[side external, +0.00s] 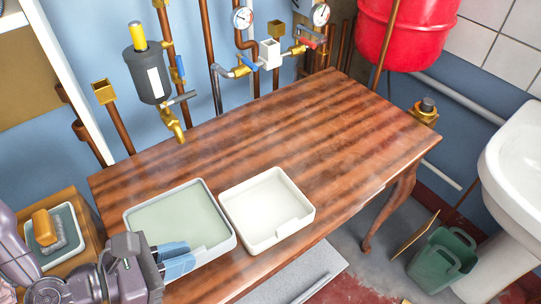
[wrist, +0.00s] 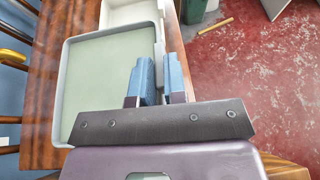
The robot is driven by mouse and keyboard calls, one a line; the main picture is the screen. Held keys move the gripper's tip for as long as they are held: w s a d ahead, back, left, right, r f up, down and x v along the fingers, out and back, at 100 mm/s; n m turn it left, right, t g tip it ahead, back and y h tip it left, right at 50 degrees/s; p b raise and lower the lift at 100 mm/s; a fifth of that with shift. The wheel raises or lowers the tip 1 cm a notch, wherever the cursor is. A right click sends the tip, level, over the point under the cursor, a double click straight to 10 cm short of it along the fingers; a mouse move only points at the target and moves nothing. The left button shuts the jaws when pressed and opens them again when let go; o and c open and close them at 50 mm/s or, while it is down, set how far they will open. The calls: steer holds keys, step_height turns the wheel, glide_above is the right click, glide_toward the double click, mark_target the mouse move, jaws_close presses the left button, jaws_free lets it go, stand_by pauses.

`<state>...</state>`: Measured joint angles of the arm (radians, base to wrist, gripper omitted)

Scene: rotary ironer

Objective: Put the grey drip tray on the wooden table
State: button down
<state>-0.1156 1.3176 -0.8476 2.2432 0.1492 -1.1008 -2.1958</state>
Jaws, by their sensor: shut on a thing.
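The grey drip tray (side external: 136,231) is a shallow rectangle with a grey rim and a pale green floor. It is at the left front part of the wooden table (side external: 330,140); I cannot tell whether it rests on the top or hovers just above it. My gripper (side external: 176,256) is at its front side, with blue fingers closed on its wall. In the wrist view the fingers (wrist: 160,80) sit either side of the tray's right wall, and the tray (wrist: 68,90) lies to their left. The fingers hide part of that wall.
A white tray (side external: 229,215) stands just right of the grey one on the table. A brass tap (side external: 174,125) hangs over the back edge. The table's right half is clear. A wooden surface at left holds a small tray (side external: 60,256) with a sponge. A green bin (side external: 443,260) is on the floor.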

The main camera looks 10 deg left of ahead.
steer(key=shift+w+a+n+t+y, duration=0.3)
steer(key=shift+w+a+n, duration=0.05)
steer(key=shift+a+n, duration=0.05)
steer(key=shift+f, duration=4.05)
steer(key=shift+f, duration=0.15)
steer(key=c, duration=1.2)
jaws_free()
steer(key=shift+o, duration=0.2)
